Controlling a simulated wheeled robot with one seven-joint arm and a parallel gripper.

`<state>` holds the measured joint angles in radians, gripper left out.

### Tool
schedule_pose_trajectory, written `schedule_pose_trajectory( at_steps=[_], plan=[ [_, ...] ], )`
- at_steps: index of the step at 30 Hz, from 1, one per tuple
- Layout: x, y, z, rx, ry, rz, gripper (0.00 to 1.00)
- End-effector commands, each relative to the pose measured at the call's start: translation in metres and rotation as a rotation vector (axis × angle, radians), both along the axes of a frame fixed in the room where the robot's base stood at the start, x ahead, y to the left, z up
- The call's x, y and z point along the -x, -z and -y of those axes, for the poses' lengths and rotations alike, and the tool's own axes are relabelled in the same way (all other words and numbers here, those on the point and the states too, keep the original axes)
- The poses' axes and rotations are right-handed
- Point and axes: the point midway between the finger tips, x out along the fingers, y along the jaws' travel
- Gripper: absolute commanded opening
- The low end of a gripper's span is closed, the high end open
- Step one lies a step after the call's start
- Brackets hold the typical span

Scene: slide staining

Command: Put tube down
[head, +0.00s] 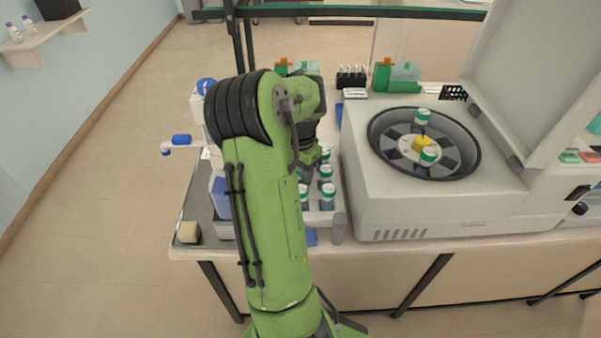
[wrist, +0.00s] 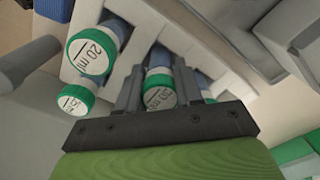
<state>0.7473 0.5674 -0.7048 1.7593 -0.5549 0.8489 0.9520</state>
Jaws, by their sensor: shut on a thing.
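My gripper (wrist: 158,88) is shut on a tube (wrist: 160,97) with a green-rimmed white cap marked 20 ml. In the wrist view the held tube is among the pale walls of the tube rack (wrist: 122,75). I cannot tell whether its base rests in the rack. Two more capped tubes stand to the left in this view, one larger in view (wrist: 92,52) and one lower (wrist: 75,99). In the head view my arm hides the gripper's fingertips and the held tube. Several green-and-white capped tubes (head: 327,189) show in the rack just right of my arm.
An open centrifuge (head: 375,205) stands on the right of the bench, with tubes (head: 422,117) in its rotor. A grey cylinder (head: 339,228) stands at the front edge beside the rack. A small rack of dark tubes (head: 351,77) and green-and-clear boxes (head: 403,77) are behind. A yellowish block (head: 188,232) lies front left.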

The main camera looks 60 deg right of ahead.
Motion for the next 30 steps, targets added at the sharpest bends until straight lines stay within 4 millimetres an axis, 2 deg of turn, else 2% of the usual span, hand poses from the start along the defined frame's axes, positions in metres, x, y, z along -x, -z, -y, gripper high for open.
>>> schedule_pose_trajectory(
  at_steps=[4,5,9,10,17,20,23,30],
  plan=[
    [0.000,0.006,0.000,0.000,0.000,0.000,0.06],
    [0.000,0.006,0.000,0.000,0.000,0.000,0.37],
    [0.000,0.005,0.000,0.000,0.000,0.000,0.58],
    [0.000,0.005,0.000,0.000,0.000,0.000,0.61],
    [0.000,0.005,0.000,0.000,0.000,0.000,0.61],
    [0.000,-0.003,0.000,0.000,-0.001,0.000,0.61],
    [0.000,-0.024,0.001,0.003,-0.002,0.003,0.61],
    [0.000,-0.092,0.001,0.003,0.000,0.003,0.61]
  ],
)
